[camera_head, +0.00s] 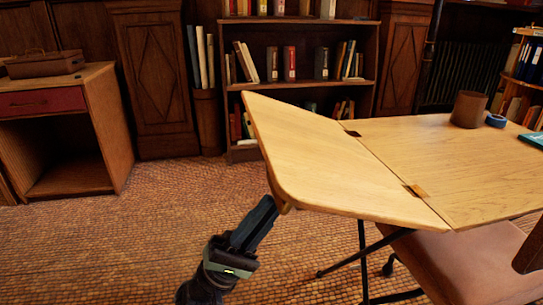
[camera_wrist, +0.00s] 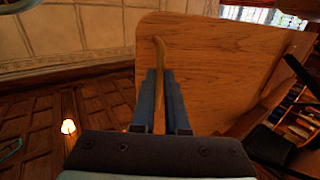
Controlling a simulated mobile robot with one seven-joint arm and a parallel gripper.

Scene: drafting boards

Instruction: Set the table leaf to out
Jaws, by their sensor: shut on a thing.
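The table leaf (camera_head: 330,160) is a pale wooden panel hinged to the left side of the wooden table top (camera_head: 460,155). In the head view its outer edge appears raised, so it slopes up to the left from the hinge line. My gripper (camera_head: 272,205) is below the leaf's outer near corner. In the wrist view my gripper (camera_wrist: 160,75) is shut on a narrow wooden handle (camera_wrist: 161,50) by the leaf's face (camera_wrist: 215,60). The head view mostly hides this grip behind the leaf's edge.
A brown cup (camera_head: 468,108) and a blue tape roll (camera_head: 496,121) stand on the table top. A padded chair (camera_head: 450,265) is at front right. A desk (camera_head: 100,120) stands left and a bookcase (camera_head: 300,90) behind. The floor (camera_head: 120,245) at left is clear.

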